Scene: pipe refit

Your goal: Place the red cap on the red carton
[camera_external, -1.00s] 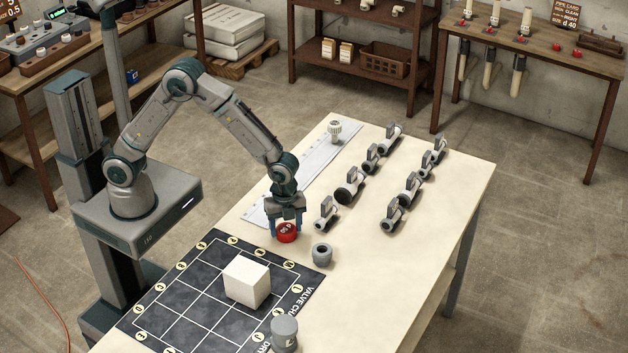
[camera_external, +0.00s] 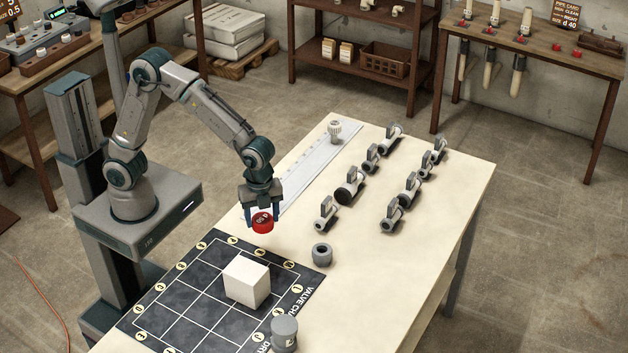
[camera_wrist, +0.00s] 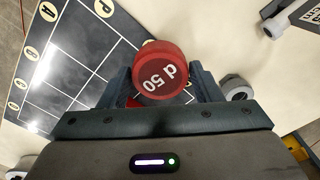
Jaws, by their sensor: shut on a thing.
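The red cap (camera_external: 263,223), a short cylinder, is held between the fingers of my gripper (camera_external: 263,214), above the table near the mat's back edge. In the wrist view the cap (camera_wrist: 160,75) is marked "d 50" and sits slightly tilted between the two blue fingers. A plain off-white carton (camera_external: 246,282) stands on the dark gridded mat (camera_external: 190,300), in front of and left of the cap, apart from it. Its top looks flat and bare. I see no red carton.
A grey ring-shaped fitting (camera_external: 322,254) stands right of the mat. A grey cylinder (camera_external: 284,332) stands at the mat's front right corner. Several valves (camera_external: 352,190) stand in rows toward the table's far end. A pale ruler strip (camera_external: 306,176) lies along the left edge.

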